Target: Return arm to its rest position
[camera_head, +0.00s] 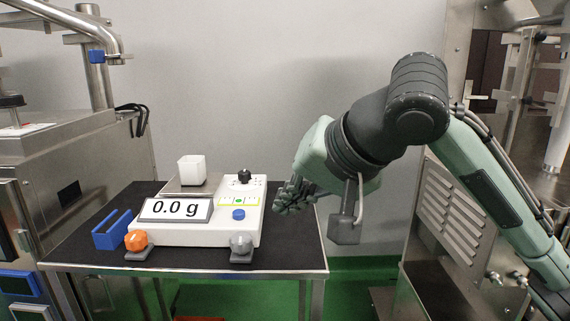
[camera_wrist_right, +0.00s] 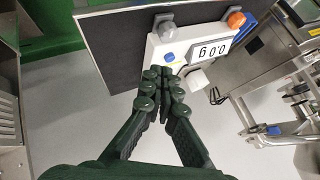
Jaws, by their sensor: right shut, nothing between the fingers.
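My right arm (camera_head: 455,150) comes in from the right in the head view and bends down toward the table's right side. My right gripper (camera_head: 290,193) is shut and empty, just right of the white scale (camera_head: 190,234). In the right wrist view the gripper (camera_wrist_right: 161,78) shows with its fingertips together, pointing toward the scale (camera_wrist_right: 183,45). The scale's display (camera_head: 175,209) reads 0.0 g. A small white cup (camera_head: 191,170) stands on its weighing plate. My left gripper is not in view.
The scale stands on a dark-topped table (camera_head: 75,243) with a blue slotted holder (camera_head: 111,232) at its left. An orange knob (camera_head: 137,240) and a grey knob (camera_head: 241,243) are at the front. Steel machines (camera_head: 90,160) flank the table on both sides.

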